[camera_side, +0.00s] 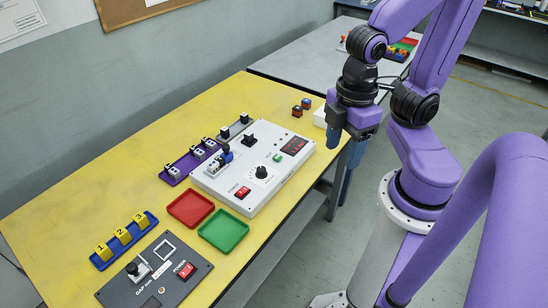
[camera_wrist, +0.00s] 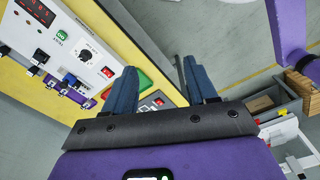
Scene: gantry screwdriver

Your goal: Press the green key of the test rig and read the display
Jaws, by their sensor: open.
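The test rig is a white box (camera_side: 228,188) on the yellow table; its top panel also shows in the wrist view (camera_wrist: 95,50). Its green key (camera_side: 278,158) sits beside the dark display (camera_side: 295,146) with small red digits, too small to read surely. In the wrist view the green key (camera_wrist: 62,36) and display (camera_wrist: 38,10) are at the upper left. My gripper (camera_side: 341,160) is open and empty, to the right of the rig near the table's edge, apart from the key. In the wrist view its blue fingers (camera_wrist: 163,82) are spread, pointing past the rig.
The rig carries a black knob (camera_side: 262,172) and red power switch (camera_side: 243,192). Red (camera_side: 190,209) and green (camera_side: 223,231) trays, a blue rack with yellow blocks (camera_side: 124,238) and a dark gauge box (camera_side: 157,275) stand nearer. Small blocks (camera_side: 301,106) lie behind the rig.

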